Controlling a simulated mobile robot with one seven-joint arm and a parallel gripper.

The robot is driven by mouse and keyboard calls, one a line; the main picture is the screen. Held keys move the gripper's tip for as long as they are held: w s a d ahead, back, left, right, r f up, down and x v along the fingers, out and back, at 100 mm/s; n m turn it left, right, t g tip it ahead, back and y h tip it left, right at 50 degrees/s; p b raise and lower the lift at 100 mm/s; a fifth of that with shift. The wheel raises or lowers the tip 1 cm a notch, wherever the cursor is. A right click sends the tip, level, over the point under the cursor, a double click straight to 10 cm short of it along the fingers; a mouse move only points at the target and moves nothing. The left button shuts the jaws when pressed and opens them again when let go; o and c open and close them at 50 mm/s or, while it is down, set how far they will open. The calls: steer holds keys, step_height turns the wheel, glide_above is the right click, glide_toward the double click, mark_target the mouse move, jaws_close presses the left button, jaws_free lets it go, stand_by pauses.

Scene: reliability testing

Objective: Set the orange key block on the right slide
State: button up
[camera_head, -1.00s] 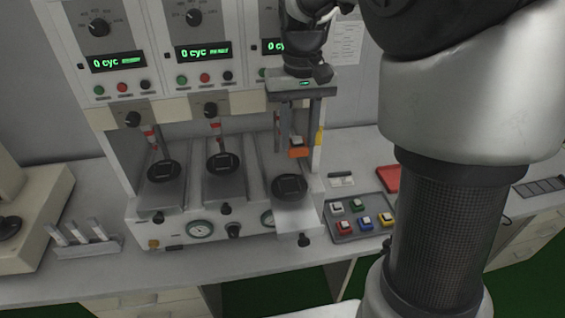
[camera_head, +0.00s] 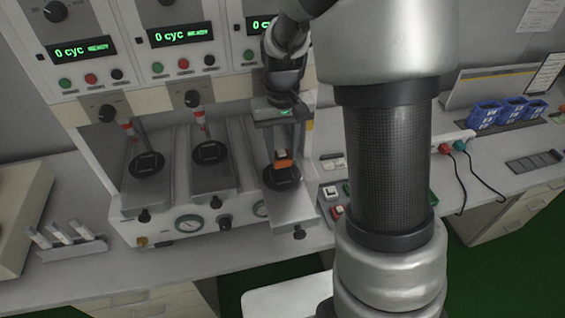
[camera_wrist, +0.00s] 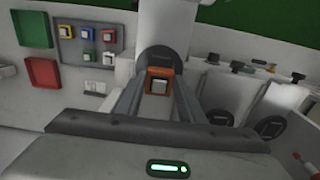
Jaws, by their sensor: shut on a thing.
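The orange key block (camera_head: 283,160), with a pale key on top, is held between the two fingers of my gripper (camera_head: 282,163). In the wrist view the block (camera_wrist: 159,84) sits between the fingertips, over the round dark holder of the right slide. The right slide (camera_head: 296,207) is pulled out toward the front of the tester, and its dark round holder (camera_head: 280,179) shows just below the block. Whether the block touches the holder I cannot tell. My gripper is shut on the block.
The left slide (camera_head: 146,191) and middle slide (camera_head: 212,182) have empty holders. A tray of coloured key blocks (camera_wrist: 88,42), a red tray (camera_wrist: 43,72) and a green tray (camera_wrist: 33,30) lie beside the tester. A rack (camera_head: 66,250) stands front left.

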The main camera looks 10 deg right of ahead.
mark_target(283, 157)
steer(key=shift+f, duration=2.4)
steer(key=shift+f, duration=0.15)
steer(key=o, duration=1.2)
step_height(283, 157, up, 12)
steer(key=shift+r, duration=0.15)
steer(key=s+r+t, duration=0.2)
steer(key=s+r, duration=0.1)
steer(key=s, duration=0.3)
steer(key=s+r+t, duration=0.1)
steer(key=s+r, duration=0.2)
steer(key=s, duration=0.3)
steer(key=s+r+t, duration=0.2)
steer(key=s+r, duration=0.2)
steer(key=s, duration=0.2)
steer(key=shift+s+t, duration=0.15)
steer(key=shift+t, duration=0.15)
